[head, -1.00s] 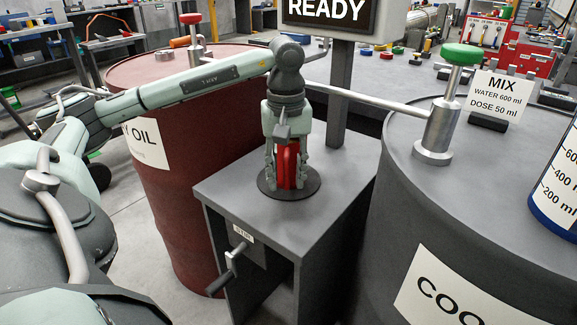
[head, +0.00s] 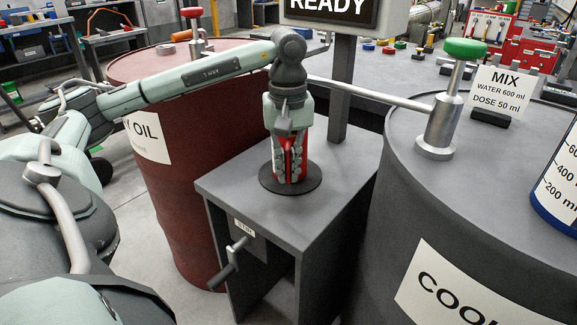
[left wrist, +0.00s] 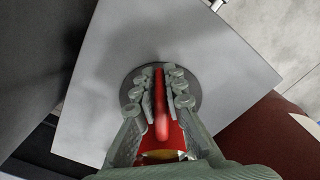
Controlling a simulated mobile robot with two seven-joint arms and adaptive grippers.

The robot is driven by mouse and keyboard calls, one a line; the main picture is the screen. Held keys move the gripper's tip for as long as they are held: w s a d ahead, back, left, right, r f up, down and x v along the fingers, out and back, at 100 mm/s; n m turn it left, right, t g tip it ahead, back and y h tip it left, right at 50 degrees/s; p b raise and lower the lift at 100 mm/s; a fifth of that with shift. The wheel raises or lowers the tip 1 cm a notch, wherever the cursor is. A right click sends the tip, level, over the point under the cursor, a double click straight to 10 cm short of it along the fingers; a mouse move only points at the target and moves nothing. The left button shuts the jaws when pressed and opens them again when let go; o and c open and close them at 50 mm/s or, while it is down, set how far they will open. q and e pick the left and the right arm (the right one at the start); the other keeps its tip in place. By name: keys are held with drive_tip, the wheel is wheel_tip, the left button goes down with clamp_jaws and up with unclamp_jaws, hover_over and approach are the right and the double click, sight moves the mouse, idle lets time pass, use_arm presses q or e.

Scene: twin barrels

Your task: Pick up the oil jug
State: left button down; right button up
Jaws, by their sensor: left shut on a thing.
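The red oil jug (head: 297,160) stands on the dark round pad (head: 312,183) on top of the grey stand between the two barrels. My left gripper (head: 289,176) points straight down over it, with its fingers closed on both sides of the jug. In the left wrist view the jug's red handle (left wrist: 161,105) shows between the fingers of my left gripper (left wrist: 161,86). The fingers hide much of the jug, and its base appears to be at the pad. My right gripper is in neither view.
The red oil barrel (head: 180,200) stands left of the grey stand (head: 330,225); the grey coolant barrel (head: 440,215) stands right. Metal spouts reach inward from both barrels. A READY sign (head: 340,15) rises behind the jug. A crank handle (head: 228,268) sticks out at the stand's front.

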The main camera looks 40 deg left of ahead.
sight(288, 150)
use_arm(q)
drive_tip(key=shift+r, duration=0.4)
wheel_tip(288, 150, up, 3)
drive_tip(key=shift+f, duration=0.15)
drive_tip(key=s+r+b, duration=0.1)
drive_tip(key=s+r, duration=0.2)
drive_tip(key=s, duration=0.2)
drive_tip(key=s+a+r+b, duration=0.1)
drive_tip(key=s+r, duration=0.3)
drive_tip(key=s, duration=0.2)
drive_tip(key=shift+s, duration=0.3)
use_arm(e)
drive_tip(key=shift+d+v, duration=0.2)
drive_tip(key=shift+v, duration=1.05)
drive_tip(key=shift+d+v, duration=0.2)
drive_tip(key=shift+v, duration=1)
use_arm(q)
drive_tip(key=shift+r, duration=0.1)
